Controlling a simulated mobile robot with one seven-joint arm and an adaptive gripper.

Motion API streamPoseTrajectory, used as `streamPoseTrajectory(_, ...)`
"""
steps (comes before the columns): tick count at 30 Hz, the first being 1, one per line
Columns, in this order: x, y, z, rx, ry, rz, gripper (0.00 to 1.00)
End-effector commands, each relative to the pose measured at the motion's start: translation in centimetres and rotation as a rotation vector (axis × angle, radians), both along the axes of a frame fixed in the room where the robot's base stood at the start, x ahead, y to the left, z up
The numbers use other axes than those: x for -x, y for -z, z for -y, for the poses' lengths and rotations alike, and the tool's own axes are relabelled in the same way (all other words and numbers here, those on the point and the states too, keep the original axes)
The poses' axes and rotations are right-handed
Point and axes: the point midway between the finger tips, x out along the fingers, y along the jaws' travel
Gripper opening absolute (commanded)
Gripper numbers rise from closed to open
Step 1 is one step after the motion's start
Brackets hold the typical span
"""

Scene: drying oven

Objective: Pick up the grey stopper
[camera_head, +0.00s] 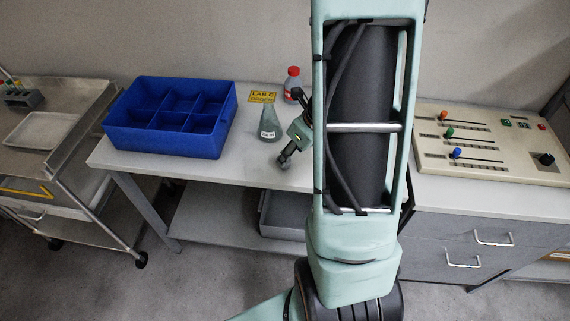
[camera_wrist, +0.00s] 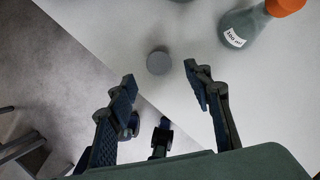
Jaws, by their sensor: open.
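The grey stopper (camera_wrist: 158,62) is a small round disc, seen from above in the wrist view. It stands on the light tabletop close to the table's edge. My gripper (camera_wrist: 160,78) is open, with its two dark fingers on either side of the picture and the stopper a little beyond the gap between their tips. Nothing is between the fingers, and they appear apart from the stopper. In the head view, the visible part of my gripper (camera_head: 287,156) is over the table's front edge, left of my arm. I cannot make out the stopper there.
A labelled flask (camera_head: 268,124) stands beside my gripper; it also shows in the wrist view (camera_wrist: 240,28). A red-capped bottle (camera_head: 292,85) and yellow sign (camera_head: 263,97) are behind. A blue divided bin (camera_head: 160,141) is left, a slider panel (camera_head: 487,146) right.

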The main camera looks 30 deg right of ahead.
Motion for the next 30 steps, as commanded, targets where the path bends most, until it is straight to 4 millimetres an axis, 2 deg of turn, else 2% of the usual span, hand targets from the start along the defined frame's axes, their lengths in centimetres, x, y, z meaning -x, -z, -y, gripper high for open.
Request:
streamPoseTrajectory(12, -1.5, 4.9, -0.6, 0.001, 0.0, -0.001, 0.46)
streamPoseTrajectory(21, -1.7, 5.2, -0.7, 0.002, 0.0, 0.001, 0.46)
streamPoseTrajectory(30, -1.7, 5.1, -0.7, 0.002, 0.0, 0.001, 0.16)
